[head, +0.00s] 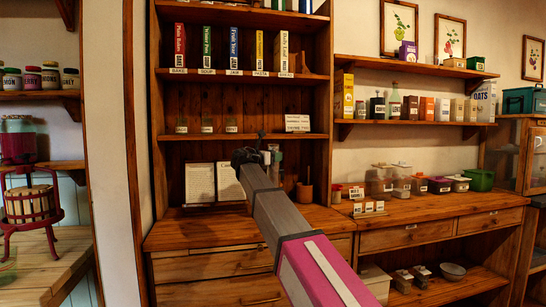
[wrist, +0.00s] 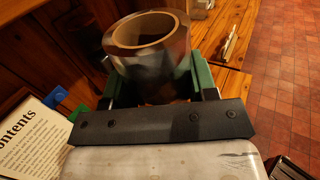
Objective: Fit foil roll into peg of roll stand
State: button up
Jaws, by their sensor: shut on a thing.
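The foil roll (wrist: 150,62) is a shiny, short cylinder with a brown cardboard core, its open end facing up in the wrist view. My gripper (wrist: 152,90) is shut on it, with a green finger on each side. In the head view my gripper (head: 265,155) is small and far off, above the wooden counter in front of the tall shelf unit. The roll is too small there to make out clearly. I cannot pick out the roll stand or its peg in either view; my arm and gripper hide part of the counter.
A brown pot with a stick (head: 305,193) stands on the counter (head: 205,231) right of my gripper. White printed cards (head: 200,183) lean behind, left of it. A printed page (wrist: 32,140) shows close by in the wrist view. Containers (head: 390,180) line the right counter.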

notch_tip(320, 180, down, 12)
jog(key=shift+f, duration=0.2)
dwell(5.1)
jog(key=o, duration=1.4)
jog(key=v, duration=1)
jog(key=shift+s+a, duration=0.3)
jog(key=shift+s, duration=0.1)
